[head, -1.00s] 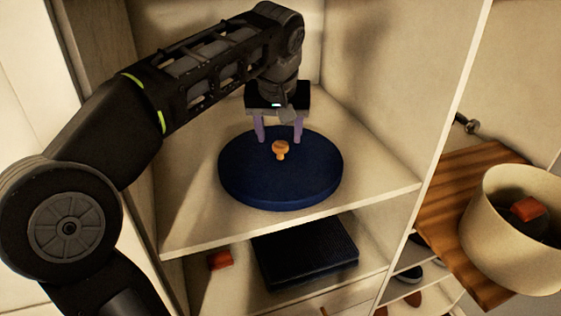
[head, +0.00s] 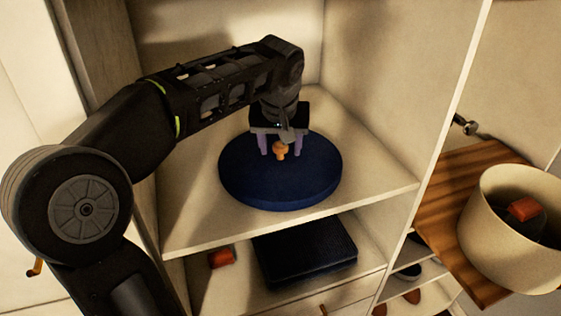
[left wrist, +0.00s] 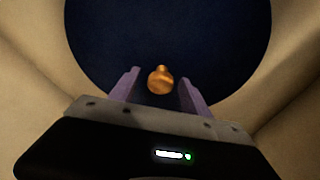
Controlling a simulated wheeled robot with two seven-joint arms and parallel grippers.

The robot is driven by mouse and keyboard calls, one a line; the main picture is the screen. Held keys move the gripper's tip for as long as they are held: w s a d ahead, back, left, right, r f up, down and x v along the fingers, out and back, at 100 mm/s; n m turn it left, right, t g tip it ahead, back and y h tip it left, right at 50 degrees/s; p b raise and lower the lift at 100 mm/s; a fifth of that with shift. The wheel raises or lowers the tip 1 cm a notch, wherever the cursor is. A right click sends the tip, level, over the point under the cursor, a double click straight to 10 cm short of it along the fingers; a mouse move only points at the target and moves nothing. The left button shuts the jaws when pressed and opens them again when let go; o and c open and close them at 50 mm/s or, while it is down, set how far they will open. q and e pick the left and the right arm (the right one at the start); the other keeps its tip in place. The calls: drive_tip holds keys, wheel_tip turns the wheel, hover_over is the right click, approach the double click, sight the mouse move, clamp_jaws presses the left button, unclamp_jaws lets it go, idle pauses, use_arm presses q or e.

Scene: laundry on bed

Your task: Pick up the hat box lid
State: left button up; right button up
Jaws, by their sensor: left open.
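The hat box lid (head: 280,185) is a round dark blue disc with an orange knob (head: 281,151) at its middle. It lies flat on the upper shelf; I cannot tell what is under it. My left gripper (head: 280,153) is open, pointing down over the lid, with its two purple fingers on either side of the knob. In the left wrist view the knob (left wrist: 160,80) shows between and slightly beyond the open fingertips (left wrist: 158,82), apart from both. The lid (left wrist: 165,35) fills the middle of that view. My right gripper is not in view.
The upper shelf (head: 200,236) has upright walls at the back and right. Below it lie a dark flat box (head: 305,252) and a small red item (head: 222,258). To the right, a cream round container (head: 505,235) stands on a wooden board (head: 450,205).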

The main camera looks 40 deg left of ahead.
use_arm(q)
drive_tip(key=shift+c, duration=0.6)
clamp_jaws()
